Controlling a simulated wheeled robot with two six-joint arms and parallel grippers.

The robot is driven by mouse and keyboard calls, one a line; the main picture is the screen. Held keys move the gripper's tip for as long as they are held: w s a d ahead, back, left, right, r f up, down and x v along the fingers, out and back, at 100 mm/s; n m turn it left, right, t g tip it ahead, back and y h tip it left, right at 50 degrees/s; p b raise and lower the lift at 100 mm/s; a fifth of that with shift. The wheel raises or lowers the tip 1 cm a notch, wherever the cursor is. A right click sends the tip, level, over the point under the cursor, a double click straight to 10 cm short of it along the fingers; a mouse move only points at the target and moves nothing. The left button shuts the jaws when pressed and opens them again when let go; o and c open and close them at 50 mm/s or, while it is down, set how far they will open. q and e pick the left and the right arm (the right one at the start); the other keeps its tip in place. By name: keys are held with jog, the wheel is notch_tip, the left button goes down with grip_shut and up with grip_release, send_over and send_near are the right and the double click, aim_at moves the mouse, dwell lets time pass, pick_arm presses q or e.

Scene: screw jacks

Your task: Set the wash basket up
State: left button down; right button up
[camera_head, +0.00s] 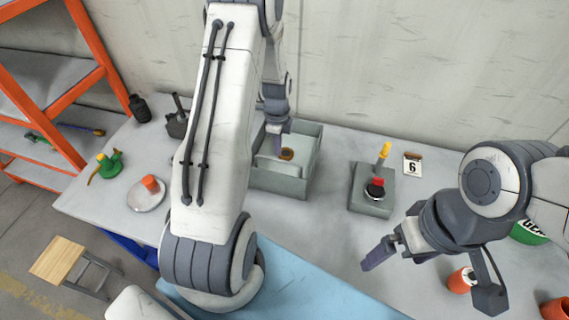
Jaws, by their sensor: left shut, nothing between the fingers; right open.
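A grey open-topped bin (300,178) stands on the table near the back wall. A small orange-brown round part (287,154) shows inside it. I cannot tell whether this bin is the wash basket or holds it. My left gripper (277,130) points down over the bin's back left part, shut, with nothing seen in it. My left arm hides the bin's left side and part of its inside. My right gripper (432,280) is open and empty over the front right of the table, its fingers wide apart.
A grey box (372,190) with a red knob and a yellow-tipped lever stands right of the bin. Behind it is a card marked 6 (412,165).

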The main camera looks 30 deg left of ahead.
pick_arm(q)
jog(key=shift+r+p, duration=0.9)
jog(key=shift+r, duration=0.4)
jog(key=c, duration=0.7)
grip_release()
notch_tip(320, 180, up, 10)
jog(key=p, duration=0.6)
jog(key=shift+p, duration=0.4)
